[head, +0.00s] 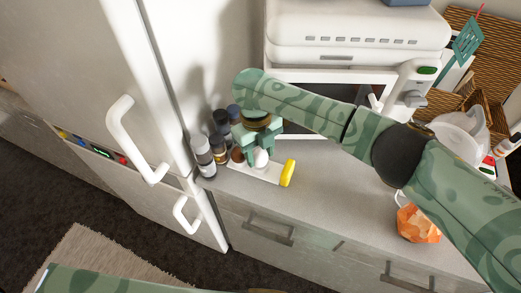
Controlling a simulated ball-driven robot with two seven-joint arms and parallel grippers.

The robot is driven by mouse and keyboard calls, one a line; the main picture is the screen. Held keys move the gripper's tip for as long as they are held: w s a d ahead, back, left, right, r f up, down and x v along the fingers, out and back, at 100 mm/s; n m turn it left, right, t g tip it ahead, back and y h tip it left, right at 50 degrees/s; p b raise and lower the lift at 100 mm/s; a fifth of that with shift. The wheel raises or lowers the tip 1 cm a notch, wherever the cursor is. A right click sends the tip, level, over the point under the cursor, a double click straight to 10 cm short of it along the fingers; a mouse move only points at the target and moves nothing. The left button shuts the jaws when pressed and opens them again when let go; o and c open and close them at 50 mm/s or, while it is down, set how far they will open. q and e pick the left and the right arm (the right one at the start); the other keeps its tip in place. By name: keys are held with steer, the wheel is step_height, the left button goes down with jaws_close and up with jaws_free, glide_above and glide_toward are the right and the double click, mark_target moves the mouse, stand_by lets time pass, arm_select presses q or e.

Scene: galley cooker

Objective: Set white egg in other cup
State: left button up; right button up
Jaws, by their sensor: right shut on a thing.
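My right gripper (261,150) points down over the counter beside the bottles and is shut on the white egg (261,160). The egg shows just below the fingers, over a small white holder (246,173). I cannot tell whether the egg touches the holder or a cup. A brown round thing (237,155), perhaps another egg, is just left of the fingers. The cups themselves are hard to make out, partly hidden by the gripper. A yellow round-ended thing (288,173) is at the holder's right end. My left gripper is out of view; only part of that arm shows at the bottom.
Several bottles (204,157) stand close left of the gripper, near the white fridge (120,60). A white microwave-like appliance (350,35) is behind my arm. An orange faceted object (418,224) sits at the right. The grey counter (335,185) between is clear.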

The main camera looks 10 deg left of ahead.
steer(key=shift+f, duration=0.45)
steer(key=o, duration=0.7)
steer(key=r+p, duration=0.1)
steer(key=r, duration=0.4)
steer(key=w+r+p, duration=0.1)
steer(key=r, duration=0.4)
steer(key=a+r+p, duration=0.1)
steer(key=r+p, duration=0.1)
steer(key=r, duration=0.4)
steer(key=shift+w+r, duration=0.1)
steer(key=shift+w, duration=0.2)
